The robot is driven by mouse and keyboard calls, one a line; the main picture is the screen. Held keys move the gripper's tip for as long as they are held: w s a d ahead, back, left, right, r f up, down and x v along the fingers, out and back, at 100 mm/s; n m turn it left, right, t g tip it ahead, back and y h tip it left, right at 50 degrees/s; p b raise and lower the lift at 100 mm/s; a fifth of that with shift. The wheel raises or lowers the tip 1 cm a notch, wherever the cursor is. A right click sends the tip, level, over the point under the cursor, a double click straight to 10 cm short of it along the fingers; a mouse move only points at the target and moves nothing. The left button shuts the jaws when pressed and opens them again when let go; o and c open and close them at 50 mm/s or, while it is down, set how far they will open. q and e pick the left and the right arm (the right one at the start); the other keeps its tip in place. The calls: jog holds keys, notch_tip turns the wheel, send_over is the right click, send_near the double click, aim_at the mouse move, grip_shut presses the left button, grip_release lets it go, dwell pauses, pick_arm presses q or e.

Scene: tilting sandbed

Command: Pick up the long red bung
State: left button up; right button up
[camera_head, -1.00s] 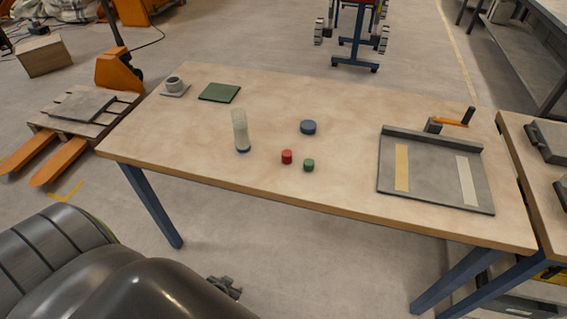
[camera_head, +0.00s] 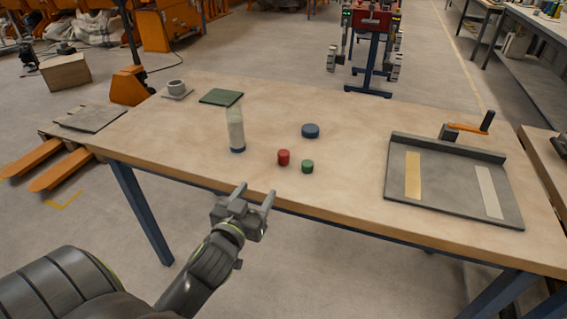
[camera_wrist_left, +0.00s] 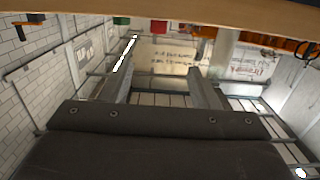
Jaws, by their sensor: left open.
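The red bung (camera_head: 284,157) stands on the wooden table (camera_head: 330,195) near its front edge. A green bung (camera_head: 307,166) is just to its right, and a dark blue round piece (camera_head: 310,131) lies behind them. My left gripper (camera_head: 257,191) is open and empty in front of the table edge, apart from the red bung. In the left wrist view, which looks upside down, the red bung (camera_wrist_left: 158,26) and green bung (camera_wrist_left: 121,21) show near the table edge, beyond the open fingers. My right gripper is not in view.
A grey tray (camera_head: 450,205) with an orange-handled crank is on the right.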

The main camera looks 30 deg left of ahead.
pick_arm(q)
send_near(282, 157)
jog(key=x, duration=0.4)
jog(key=shift+a+r, duration=0.15)
jog(key=shift+a, duration=0.15)
jog(key=shift+d+f+p+x, duration=0.1)
jog(key=shift+p+x, duration=0.1)
jog(key=shift+x, duration=1.3)
jog(key=shift+d+f+p+x, duration=0.1)
jog(key=shift+d+p+x, duration=0.05)
jog(key=shift+x, duration=1.35)
jog(key=shift+c, duration=0.5)
jog(key=c, duration=1)
